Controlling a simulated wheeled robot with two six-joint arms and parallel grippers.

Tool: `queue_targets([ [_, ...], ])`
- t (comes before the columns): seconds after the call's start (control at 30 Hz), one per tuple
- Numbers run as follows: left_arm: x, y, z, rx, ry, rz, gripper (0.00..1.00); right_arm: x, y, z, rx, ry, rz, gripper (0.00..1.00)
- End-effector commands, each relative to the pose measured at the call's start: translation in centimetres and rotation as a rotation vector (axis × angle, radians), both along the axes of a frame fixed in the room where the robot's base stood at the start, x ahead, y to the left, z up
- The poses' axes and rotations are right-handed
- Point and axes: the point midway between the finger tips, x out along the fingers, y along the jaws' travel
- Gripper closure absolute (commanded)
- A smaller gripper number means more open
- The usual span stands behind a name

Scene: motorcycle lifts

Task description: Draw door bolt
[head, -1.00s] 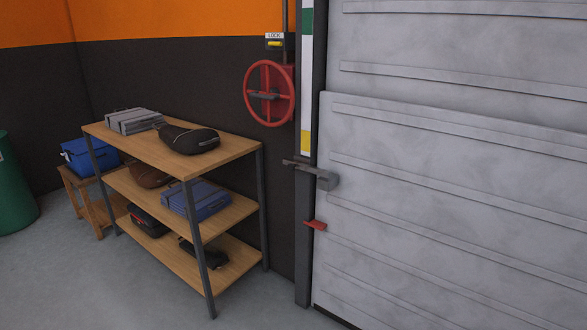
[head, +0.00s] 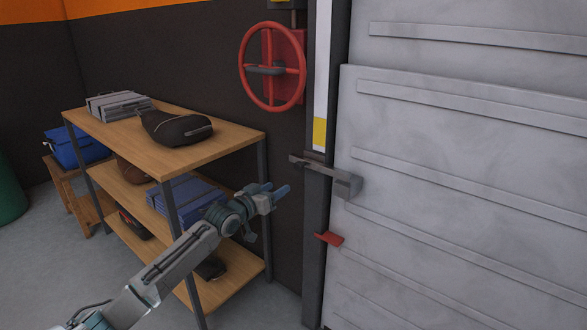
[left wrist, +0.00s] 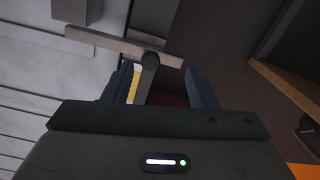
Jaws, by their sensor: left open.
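The grey door bolt (head: 318,169) lies across the door's left frame post, between the post and a grey block (head: 347,184) on the door panel. A small handle shows at its left end. My left gripper (head: 276,190) is open and empty, below and to the left of that handle and apart from it in the head view. In the left wrist view, the bolt bar (left wrist: 115,45) crosses above my left gripper (left wrist: 160,88), and its rounded handle (left wrist: 149,66) shows between the two fingers. The gap in depth is hard to judge. My right gripper is not in view.
A red handwheel (head: 272,67) is on the wall above the bolt. A red tab (head: 329,239) sits below it. The ribbed grey door (head: 460,220) fills the right. A wooden shelf (head: 220,152) with bags and cases stands close behind my left arm.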

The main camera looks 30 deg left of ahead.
Motion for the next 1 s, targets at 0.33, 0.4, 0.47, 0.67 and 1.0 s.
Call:
queue_targets([
  [0.33, 1.9, -0.8, 2.4, -0.011, -0.037, -0.021, 0.48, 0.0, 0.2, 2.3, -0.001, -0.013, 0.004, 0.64],
  [0.4, 3.0, -1.0, 2.4, -0.012, -0.038, -0.024, 0.48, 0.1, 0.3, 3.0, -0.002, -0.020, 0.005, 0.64],
  [0.47, 4.0, -0.9, 2.4, -0.013, -0.037, -0.021, 0.48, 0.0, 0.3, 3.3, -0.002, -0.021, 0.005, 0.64],
  [0.67, 7.4, -1.2, 2.3, -0.010, -0.035, -0.021, 0.48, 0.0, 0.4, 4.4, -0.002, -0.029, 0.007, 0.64],
  [1.0, 10.5, -1.5, 2.3, -0.006, -0.033, -0.022, 0.48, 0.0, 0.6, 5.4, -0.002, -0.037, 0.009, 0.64],
])
